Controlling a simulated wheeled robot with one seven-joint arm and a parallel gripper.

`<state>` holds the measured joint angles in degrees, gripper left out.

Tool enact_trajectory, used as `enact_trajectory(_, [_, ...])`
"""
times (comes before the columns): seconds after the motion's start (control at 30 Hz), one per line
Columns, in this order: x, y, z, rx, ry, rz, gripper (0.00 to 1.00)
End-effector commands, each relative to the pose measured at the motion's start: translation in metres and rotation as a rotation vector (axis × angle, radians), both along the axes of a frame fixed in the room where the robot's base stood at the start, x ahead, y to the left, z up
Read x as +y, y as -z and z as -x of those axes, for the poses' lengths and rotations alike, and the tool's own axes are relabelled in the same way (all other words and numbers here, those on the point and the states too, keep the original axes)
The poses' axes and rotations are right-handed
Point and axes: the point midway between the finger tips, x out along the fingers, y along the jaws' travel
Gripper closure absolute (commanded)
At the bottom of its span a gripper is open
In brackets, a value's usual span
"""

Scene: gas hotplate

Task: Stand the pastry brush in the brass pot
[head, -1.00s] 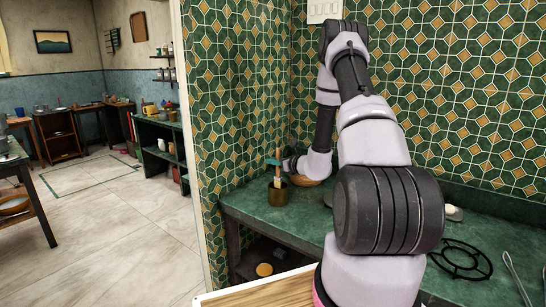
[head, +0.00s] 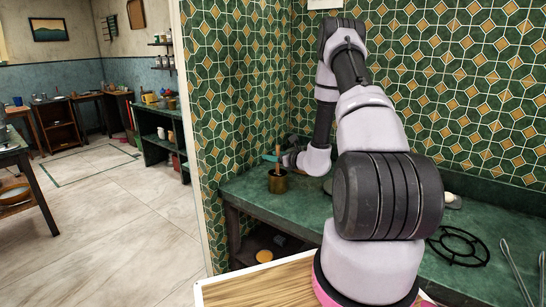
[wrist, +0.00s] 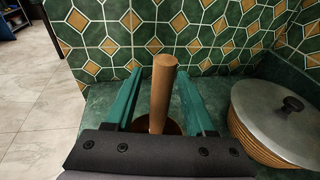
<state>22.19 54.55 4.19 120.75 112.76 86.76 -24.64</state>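The pastry brush (head: 278,158) stands in the brass pot (head: 277,182) with its wooden handle up and its lower end hidden inside. The handle leans slightly. In the wrist view the brush handle (wrist: 163,90) rises between the two teal fingers of my gripper (wrist: 160,76), with a gap on each side. The brass pot (wrist: 173,128) shows there only in part, behind the handle and gripper body. In the head view my gripper (head: 271,158) is at the handle, just above the pot rim; its far finger is partly hidden.
A ribbed tan vessel with a grey lid (wrist: 282,105) stands close to the right of my gripper. The tiled wall (wrist: 220,35) is close behind the pot. A black burner grate (head: 458,245) and tongs (head: 516,275) lie on the green counter (head: 235,188) at right.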

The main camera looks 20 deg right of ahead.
Motion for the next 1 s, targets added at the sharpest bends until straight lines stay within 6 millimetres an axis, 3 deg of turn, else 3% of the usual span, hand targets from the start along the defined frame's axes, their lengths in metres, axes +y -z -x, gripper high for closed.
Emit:
enact_trajectory(0.37, [-0.003,-0.001,0.008,0.002,0.000,0.000,0.46])
enact_trajectory(0.8, [-0.033,-0.017,0.081,0.001,0.002,0.000,0.46])
enact_trajectory(1.0, [-0.039,-0.020,0.097,0.001,0.001,0.001,0.46])
